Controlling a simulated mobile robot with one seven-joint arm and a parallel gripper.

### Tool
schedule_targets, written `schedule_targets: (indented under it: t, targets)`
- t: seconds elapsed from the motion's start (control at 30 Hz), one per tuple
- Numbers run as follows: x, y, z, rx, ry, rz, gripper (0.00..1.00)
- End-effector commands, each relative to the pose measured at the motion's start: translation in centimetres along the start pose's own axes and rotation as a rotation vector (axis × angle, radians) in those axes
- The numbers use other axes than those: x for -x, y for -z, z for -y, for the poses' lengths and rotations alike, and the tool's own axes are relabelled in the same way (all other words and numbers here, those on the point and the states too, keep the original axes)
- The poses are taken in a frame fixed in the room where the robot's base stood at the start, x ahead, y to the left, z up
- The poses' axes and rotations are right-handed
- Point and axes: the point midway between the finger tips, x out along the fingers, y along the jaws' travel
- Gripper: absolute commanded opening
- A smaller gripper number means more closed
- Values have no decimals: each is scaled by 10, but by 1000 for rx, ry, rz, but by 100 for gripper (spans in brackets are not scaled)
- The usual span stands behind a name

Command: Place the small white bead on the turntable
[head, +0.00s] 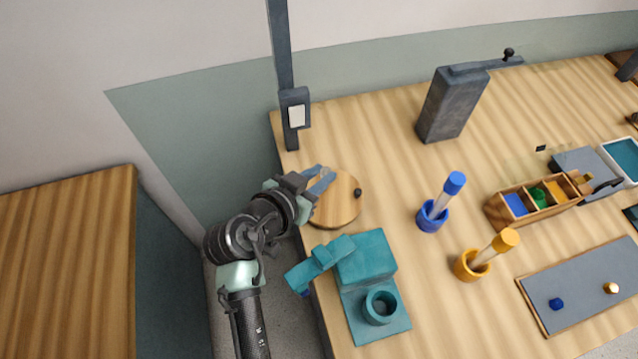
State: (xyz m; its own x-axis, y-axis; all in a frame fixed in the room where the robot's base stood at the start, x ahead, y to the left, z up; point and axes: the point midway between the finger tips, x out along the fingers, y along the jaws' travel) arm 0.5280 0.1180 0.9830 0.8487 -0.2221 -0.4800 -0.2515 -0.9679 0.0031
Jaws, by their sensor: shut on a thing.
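The turntable (337,208) is a round, light wooden disc near the table's left edge, with a small dark knob (358,193) on its right rim. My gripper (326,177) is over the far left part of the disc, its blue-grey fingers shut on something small. I take this to be the small white bead, but it is too small and too hidden by the fingers to make out clearly. I cannot tell whether the fingers or the bead touch the disc.
A teal device (373,280) with a round cup stands just in front of the turntable. A grey post (285,80) rises behind it. Blue (432,215) and yellow (472,265) holders with capped rods stand to the right, near a divided wooden box (497,213).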

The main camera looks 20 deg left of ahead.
Motion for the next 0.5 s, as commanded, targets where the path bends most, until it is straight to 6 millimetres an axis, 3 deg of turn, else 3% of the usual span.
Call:
schedule_targets:
  t: [0.1, 0.5]
  targets:
    - [-11, -21, 0, 4, 0, 2, 0]
    - [-33, -61, 0, 2, -1, 0, 0]
